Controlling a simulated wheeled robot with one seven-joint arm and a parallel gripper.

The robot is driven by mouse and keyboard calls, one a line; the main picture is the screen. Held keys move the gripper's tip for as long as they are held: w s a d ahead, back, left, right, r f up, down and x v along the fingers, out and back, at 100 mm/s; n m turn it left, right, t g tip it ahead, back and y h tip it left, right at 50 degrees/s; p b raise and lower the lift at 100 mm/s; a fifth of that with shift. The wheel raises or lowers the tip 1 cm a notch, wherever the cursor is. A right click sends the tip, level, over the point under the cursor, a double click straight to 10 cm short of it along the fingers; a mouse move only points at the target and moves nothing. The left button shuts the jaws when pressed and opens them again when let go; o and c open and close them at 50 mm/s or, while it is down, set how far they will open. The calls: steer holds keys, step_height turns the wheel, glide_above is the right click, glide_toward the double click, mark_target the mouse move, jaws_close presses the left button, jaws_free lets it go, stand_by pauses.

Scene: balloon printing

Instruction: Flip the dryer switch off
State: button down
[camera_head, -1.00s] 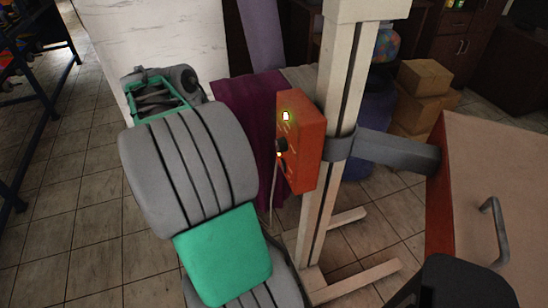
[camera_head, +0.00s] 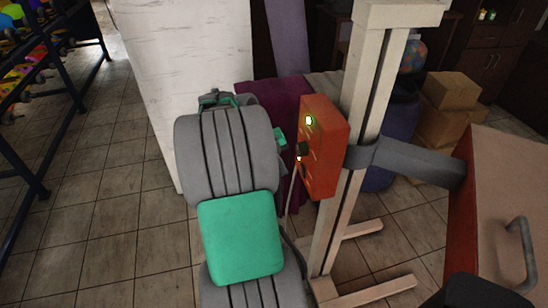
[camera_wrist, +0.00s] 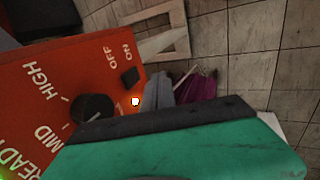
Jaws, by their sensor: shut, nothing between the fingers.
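The dryer's red control box (camera_head: 322,150) is fixed to a pale upright post. In the wrist view the box (camera_wrist: 60,75) shows a small black switch (camera_wrist: 130,77) beside the OFF and ON labels; which way it is set I cannot tell. My gripper, green with a dark edge, fills the lower wrist view (camera_wrist: 180,130), shut and empty, close to the box face. In the head view only a green bit of it (camera_head: 280,138) shows left of the box; my arm hides the rest. Contact with the switch is not visible.
A round black knob (camera_wrist: 92,108) with HIGH and MID labels sits near the switch. A green lamp (camera_head: 309,120) is lit on the box. A grey arm (camera_head: 410,162) joins the post (camera_head: 364,90) to a red-sided unit (camera_head: 463,220) at right. Cardboard boxes (camera_head: 450,92) stand behind.

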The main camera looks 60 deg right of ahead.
mark_target(302, 171)
steer(key=s+d, duration=0.1)
steer(key=s+d+p, duration=0.1)
steer(key=d, duration=0.1)
steer(key=shift+s+r, duration=0.2)
steer(key=shift+s, duration=0.2)
steer(key=shift+a, duration=0.1)
